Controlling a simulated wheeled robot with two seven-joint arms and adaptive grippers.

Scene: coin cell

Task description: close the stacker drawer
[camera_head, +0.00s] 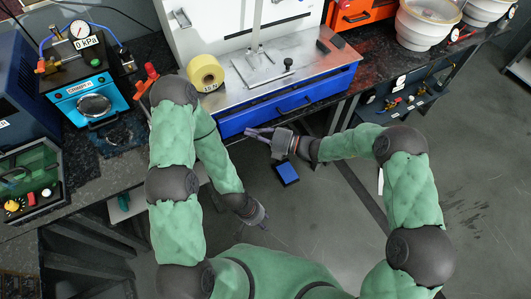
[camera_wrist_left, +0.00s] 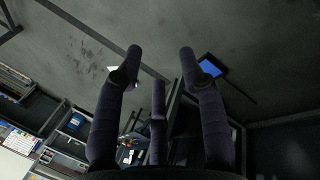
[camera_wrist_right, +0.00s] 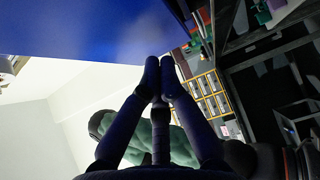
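The stacker is a white machine with a metal top (camera_head: 240,80) and a blue drawer front with a handle (camera_head: 293,103) below it. The front shows no clear gap under the top, but I cannot tell if it is fully flush. My right gripper (camera_head: 258,133) is just in front of and below the drawer front, fingers pointing left. In the right wrist view its fingertips (camera_wrist_right: 160,62) are together and empty, with the blue surface (camera_wrist_right: 90,25) close above. My left gripper (camera_head: 258,216) hangs low over the floor, away from the drawer. In the left wrist view its fingers (camera_wrist_left: 160,55) are spread and empty.
A yellow tape roll (camera_head: 206,73) stands on the left of the metal top. A blue gauge device (camera_head: 85,85) is on the dark bench at left. White bowls (camera_head: 425,22) are at back right. A blue-topped dark item (camera_head: 287,173) lies below on the open floor.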

